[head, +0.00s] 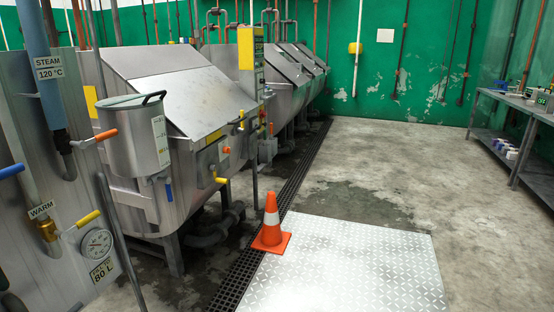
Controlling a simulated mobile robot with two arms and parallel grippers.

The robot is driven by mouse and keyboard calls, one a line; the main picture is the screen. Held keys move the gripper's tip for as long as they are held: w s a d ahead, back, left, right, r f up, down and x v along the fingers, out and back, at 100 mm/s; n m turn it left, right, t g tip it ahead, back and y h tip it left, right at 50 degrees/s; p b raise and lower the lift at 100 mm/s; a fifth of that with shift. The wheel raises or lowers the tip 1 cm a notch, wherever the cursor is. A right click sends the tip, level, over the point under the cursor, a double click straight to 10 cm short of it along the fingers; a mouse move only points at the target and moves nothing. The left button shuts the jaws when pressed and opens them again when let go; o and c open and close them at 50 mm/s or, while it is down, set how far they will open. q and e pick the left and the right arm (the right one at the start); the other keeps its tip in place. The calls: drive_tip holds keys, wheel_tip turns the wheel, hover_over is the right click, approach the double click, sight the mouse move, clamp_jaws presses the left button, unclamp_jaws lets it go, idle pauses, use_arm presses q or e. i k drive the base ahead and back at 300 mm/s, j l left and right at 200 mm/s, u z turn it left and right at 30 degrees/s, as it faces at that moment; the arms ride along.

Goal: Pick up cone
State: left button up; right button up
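The orange traffic cone (271,238) with a white band stands upright on the floor, a little below the middle of the head view. Its square base sits at the left edge of the pale patterned metal plate (355,268), beside the dark drain grate. I cannot tell whether the base rests wholly on the plate. Nothing touches or covers the cone from above. Neither of my grippers shows in this view.
Steel dye machines (180,95) with pipes, valves and a hanging steel pot (135,140) line the left. The drain grate (296,180) runs along them. A metal shelf table (515,105) stands at the right. The concrete floor (400,160) between is open, with a damp patch.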

sight(271, 238)
drive_tip(key=i+l+z, duration=0.35)
drive_tip(key=i, duration=0.6)
drive_tip(key=i+z, duration=0.4)
drive_tip(key=i, duration=0.55)
